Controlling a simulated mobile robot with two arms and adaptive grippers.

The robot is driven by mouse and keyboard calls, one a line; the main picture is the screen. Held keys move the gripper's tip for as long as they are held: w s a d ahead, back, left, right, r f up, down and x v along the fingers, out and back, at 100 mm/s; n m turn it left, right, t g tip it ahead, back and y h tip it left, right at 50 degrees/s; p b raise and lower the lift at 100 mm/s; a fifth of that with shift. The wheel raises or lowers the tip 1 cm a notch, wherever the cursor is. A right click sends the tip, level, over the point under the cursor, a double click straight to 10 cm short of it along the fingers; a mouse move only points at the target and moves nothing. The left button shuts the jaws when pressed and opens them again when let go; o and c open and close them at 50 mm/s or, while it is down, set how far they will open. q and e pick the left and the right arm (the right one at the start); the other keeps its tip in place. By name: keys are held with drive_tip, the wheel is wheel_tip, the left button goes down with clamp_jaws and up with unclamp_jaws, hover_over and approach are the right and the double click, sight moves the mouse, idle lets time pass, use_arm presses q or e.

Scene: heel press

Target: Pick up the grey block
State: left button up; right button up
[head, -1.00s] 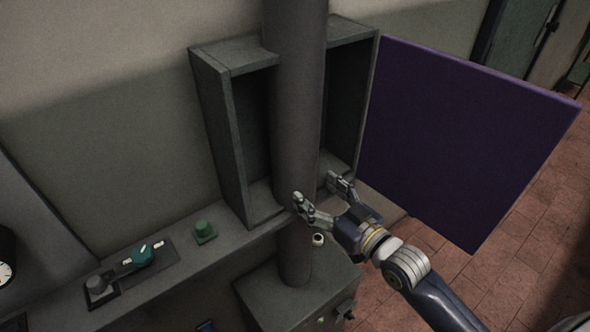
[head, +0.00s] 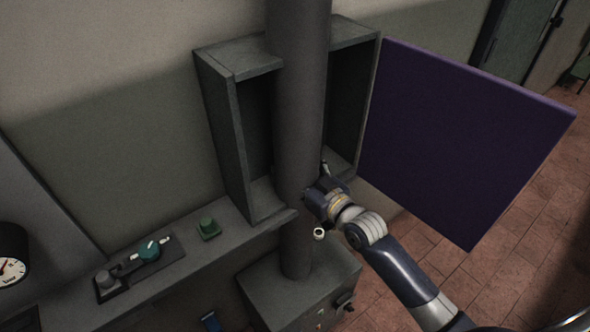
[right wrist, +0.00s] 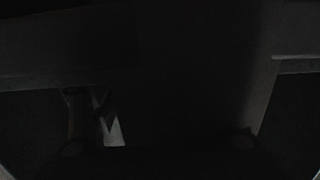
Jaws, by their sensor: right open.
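I cannot make out a grey block for certain in either view. In the head view, an open grey cabinet (head: 222,135) stands against the wall, with a thick grey column in front of it. My right gripper (head: 314,185) is at the cabinet's lower front edge, right beside the column in the picture. It is open, but its fingers are largely hidden. The right wrist view is very dark. It shows dim finger shapes and a small pale wedge (right wrist: 113,132) that I cannot identify. My left gripper is not in view.
The thick grey column (head: 297,110) hides part of the cabinet's inside. A purple door (head: 460,140) stands open to the right. A grey box (head: 325,285) stands below.

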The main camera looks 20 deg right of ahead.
drive_tip(key=c, duration=1.3)
drive_tip(key=shift+r, duration=0.15)
